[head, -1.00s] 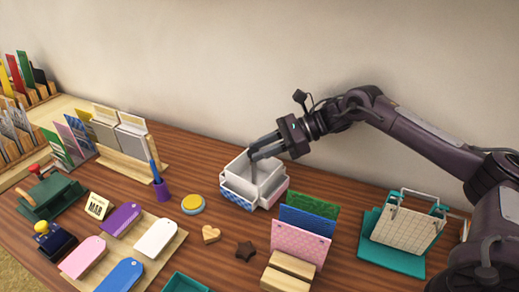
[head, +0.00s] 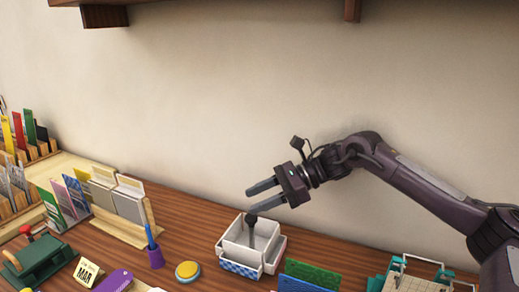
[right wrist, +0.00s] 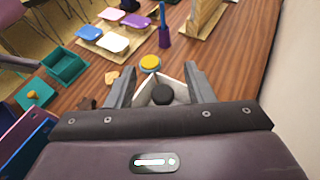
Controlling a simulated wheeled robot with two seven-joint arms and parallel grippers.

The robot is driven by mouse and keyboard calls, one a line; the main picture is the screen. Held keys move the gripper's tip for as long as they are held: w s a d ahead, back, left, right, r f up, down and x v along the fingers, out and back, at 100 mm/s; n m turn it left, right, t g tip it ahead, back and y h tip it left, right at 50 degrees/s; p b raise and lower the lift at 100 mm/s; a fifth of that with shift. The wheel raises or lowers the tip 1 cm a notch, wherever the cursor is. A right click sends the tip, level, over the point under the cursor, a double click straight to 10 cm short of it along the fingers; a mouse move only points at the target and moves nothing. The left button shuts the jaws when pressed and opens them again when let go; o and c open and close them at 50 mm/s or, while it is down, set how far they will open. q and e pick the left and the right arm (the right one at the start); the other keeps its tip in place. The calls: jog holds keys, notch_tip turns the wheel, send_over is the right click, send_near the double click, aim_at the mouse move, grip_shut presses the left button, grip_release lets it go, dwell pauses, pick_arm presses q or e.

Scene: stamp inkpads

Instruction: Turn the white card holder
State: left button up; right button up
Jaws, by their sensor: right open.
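The white card holder (head: 232,250) stands on the wooden table, an open box with blue-patterned and pale pinkish outer sides. A dark round knob on a short stem (head: 252,219) rises from its middle. My right gripper (head: 249,200) is open and empty, just above the knob, its fingers pointing left. In the right wrist view the knob (right wrist: 162,95) shows between the two open fingers, with part of the white holder (right wrist: 146,93) around it. The holder's far inside is partly hidden. My left gripper is not in view.
A yellow-topped round tin (head: 188,270) and a purple pen cup (head: 155,257) stand left of the holder. Green and blue cards (head: 312,274) are close at its front right. A wooden card rack (head: 125,230) stands farther left. Bare table lies behind the holder.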

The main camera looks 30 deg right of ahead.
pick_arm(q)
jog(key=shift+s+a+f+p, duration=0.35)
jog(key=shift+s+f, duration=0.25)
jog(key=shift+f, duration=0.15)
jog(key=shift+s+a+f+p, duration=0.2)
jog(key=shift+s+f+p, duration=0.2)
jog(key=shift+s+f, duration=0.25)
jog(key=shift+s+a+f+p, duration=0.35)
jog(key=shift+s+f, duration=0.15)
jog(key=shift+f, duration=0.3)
pick_arm(e)
notch_tip(320, 180, up, 15)
jog(key=shift+r, duration=0.15)
jog(key=m+t+h+p, duration=0.9)
jog(key=m+p, duration=0.2)
jog(key=p, duration=1.1)
send_near(254, 218)
jog(key=w, duration=0.1)
jog(key=p+x, duration=0.1)
jog(key=x, duration=0.6)
jog(key=shift+a+f, duration=0.2)
jog(key=shift+f, duration=0.05)
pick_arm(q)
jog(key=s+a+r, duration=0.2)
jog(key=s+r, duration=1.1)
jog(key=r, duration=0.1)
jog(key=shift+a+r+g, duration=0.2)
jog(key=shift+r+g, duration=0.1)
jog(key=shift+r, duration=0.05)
